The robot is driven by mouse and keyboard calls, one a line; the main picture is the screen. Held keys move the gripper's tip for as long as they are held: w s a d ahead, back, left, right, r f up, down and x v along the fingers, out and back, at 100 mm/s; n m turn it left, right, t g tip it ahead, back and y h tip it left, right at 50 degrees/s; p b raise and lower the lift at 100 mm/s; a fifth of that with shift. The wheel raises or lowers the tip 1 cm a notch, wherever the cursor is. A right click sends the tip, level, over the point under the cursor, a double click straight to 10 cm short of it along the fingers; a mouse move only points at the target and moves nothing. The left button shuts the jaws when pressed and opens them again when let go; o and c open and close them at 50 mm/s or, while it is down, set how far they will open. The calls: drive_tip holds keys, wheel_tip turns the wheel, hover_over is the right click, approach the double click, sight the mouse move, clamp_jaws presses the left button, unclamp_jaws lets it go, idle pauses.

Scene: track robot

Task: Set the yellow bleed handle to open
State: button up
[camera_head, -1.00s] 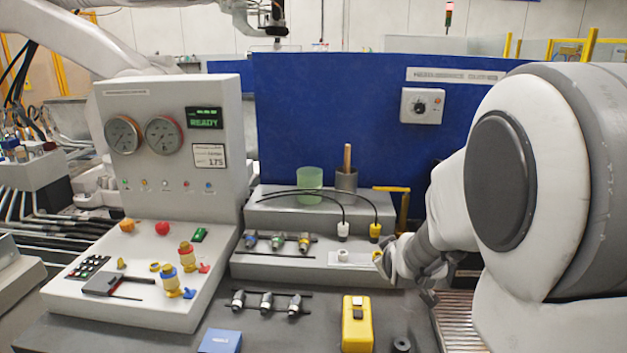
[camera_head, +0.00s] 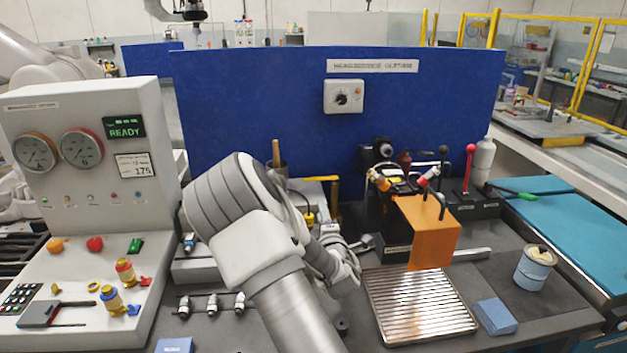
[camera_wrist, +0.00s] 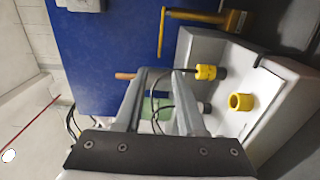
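The yellow bleed handle (camera_head: 322,179) is a thin L-shaped yellow piece in front of the blue panel, with a horizontal bar above an upright part. In the wrist view the yellow handle (camera_wrist: 162,35) shows near the top edge, beyond and apart from my fingertips. My gripper (camera_wrist: 168,72) has its two fingers spread with nothing gripped between them. Behind them are black cables and a green cup (camera_wrist: 152,106). In the head view my arm hides part of the grey stepped block, and the fingertips are hard to make out.
A yellow cable plug (camera_wrist: 206,72) and a yellow ring (camera_wrist: 241,102) are near the handle on the grey block. An orange plate (camera_head: 428,230) with levers behind it stands to the right. A ribbed metal tray (camera_head: 420,305) lies in front. The gauge console (camera_head: 90,215) reads READY.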

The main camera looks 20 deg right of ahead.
sight(321, 179)
drive_tip(key=w+d, duration=0.1)
drive_tip(key=w, duration=0.4)
drive_tip(key=w+d+p, duration=0.1)
drive_tip(key=w, duration=0.5)
drive_tip(key=w+d, duration=0.1)
drive_tip(key=w, duration=0.4)
drive_tip(key=shift+w+d, duration=0.2)
drive_tip(key=shift+w, duration=0.1)
clamp_jaws()
idle(0.9)
